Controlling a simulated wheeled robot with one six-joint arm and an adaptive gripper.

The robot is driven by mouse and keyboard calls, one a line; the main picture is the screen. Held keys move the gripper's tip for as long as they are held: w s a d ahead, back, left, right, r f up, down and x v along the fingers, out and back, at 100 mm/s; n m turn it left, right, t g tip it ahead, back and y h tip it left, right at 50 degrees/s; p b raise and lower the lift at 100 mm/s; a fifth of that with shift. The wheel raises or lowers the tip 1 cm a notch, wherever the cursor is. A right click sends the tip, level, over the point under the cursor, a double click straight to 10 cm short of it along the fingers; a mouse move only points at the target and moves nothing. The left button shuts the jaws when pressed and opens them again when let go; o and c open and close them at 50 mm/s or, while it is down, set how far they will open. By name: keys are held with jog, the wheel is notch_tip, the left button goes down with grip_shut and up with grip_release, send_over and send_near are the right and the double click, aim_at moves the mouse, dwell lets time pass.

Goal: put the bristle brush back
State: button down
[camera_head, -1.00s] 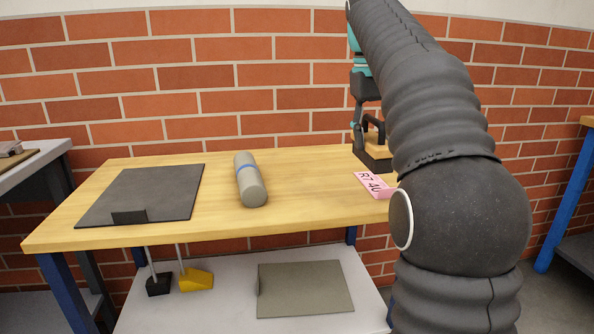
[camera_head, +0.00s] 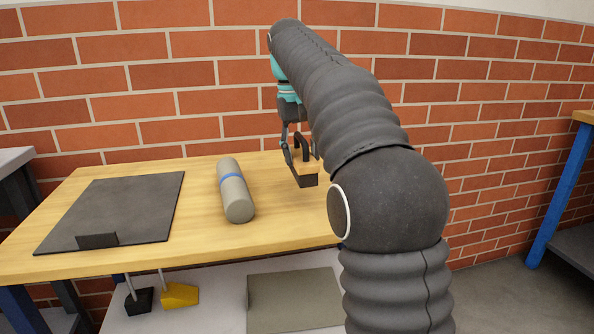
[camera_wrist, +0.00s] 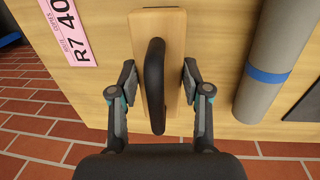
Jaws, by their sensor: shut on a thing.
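The bristle brush (camera_head: 306,169) has a wooden block, a black arched handle and dark bristles below. My gripper (camera_head: 301,150) is shut on it, at the right part of the wooden table (camera_head: 195,245). In the wrist view the brush (camera_wrist: 172,50) lies between the two fingers of my gripper (camera_wrist: 158,85), its handle pointing along the view. The brush looks upright, bristles down; I cannot tell exactly how far it is above the table. My arm covers the table's right end in the head view.
A grey roll with a blue band (camera_head: 235,190) lies left of the brush. A dark mat (camera_head: 120,205) lies further left. A pink label (camera_wrist: 68,28) is on the table. Black (camera_head: 138,300) and yellow (camera_head: 180,295) blocks on rods are below. Bare wood separates roll and brush.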

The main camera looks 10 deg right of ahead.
aim_at(296, 155)
jog(key=shift+w+a+f, duration=0.2)
jog(key=shift+a+f, duration=0.15)
jog(key=shift+f, duration=0.05)
jog(key=shift+f+b, duration=0.55)
jog(key=shift+f, duration=1.3)
jog(key=shift+f, duration=0.1)
jog(key=c, duration=0.5)
grip_release()
jog(key=r, duration=0.5)
jog(key=r+p, duration=0.1)
jog(key=r, duration=0.1)
jog(key=shift+a+r, duration=0.2)
jog(key=shift+a, duration=0.2)
jog(key=shift+r, duration=0.1)
